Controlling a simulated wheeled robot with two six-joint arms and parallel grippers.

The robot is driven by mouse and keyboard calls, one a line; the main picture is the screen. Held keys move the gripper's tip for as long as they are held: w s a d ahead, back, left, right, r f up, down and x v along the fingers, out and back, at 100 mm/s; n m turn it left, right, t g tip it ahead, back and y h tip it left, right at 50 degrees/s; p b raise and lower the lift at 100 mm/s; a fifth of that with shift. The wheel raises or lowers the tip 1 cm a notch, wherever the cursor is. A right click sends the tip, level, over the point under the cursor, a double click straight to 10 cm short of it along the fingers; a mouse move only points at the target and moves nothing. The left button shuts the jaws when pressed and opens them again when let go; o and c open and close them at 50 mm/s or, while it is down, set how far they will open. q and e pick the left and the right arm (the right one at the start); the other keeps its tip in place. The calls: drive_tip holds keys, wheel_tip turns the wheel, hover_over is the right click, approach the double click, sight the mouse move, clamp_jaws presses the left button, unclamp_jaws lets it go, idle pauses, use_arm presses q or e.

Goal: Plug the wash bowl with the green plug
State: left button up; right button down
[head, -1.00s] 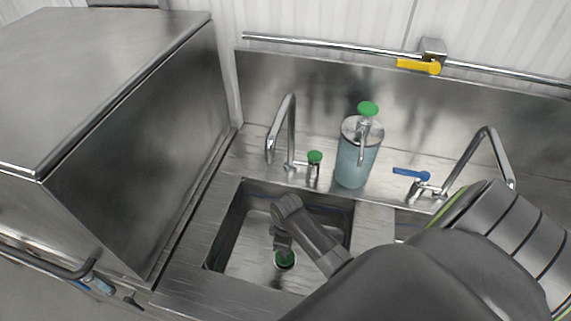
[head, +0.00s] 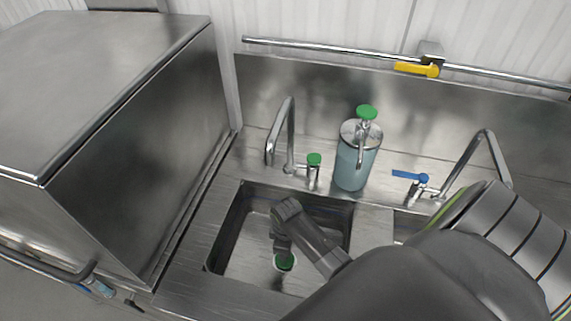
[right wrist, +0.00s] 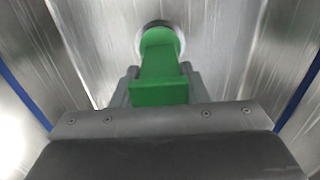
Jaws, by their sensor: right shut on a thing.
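The wash bowl (head: 222,246) is the square steel basin below the left tap. My right gripper (head: 283,251) reaches down into it, shut on the green plug (head: 285,263). In the right wrist view the green plug (right wrist: 158,75) stands out between the fingers of my right gripper (right wrist: 160,88). Its far end is over a round drain ring (right wrist: 158,27) in the bowl's floor. I cannot tell whether the plug is seated in the drain or just above it. My left gripper is not in view.
A tap with a green knob (head: 314,160) stands behind the bowl. A blue soap dispenser (head: 352,165) with a green top is right of it. A blue-handled tap (head: 411,176) stands further right. A large steel box (head: 140,150) is at the left.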

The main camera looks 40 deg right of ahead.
drive_tip(key=shift+f+p, duration=0.1)
drive_tip(key=shift+p, duration=0.2)
idle(0.7)
drive_tip(key=c, duration=0.7)
unclamp_jaws()
drive_tip(key=shift+c, duration=0.2)
wheel_tip(320, 180, up, 4)
drive_tip(key=p, duration=0.4)
drive_tip(key=shift+f, duration=0.25)
drive_tip(key=shift+r, duration=1.1)
wheel_tip(320, 180, up, 14)
drive_tip(key=shift+r, duration=0.15)
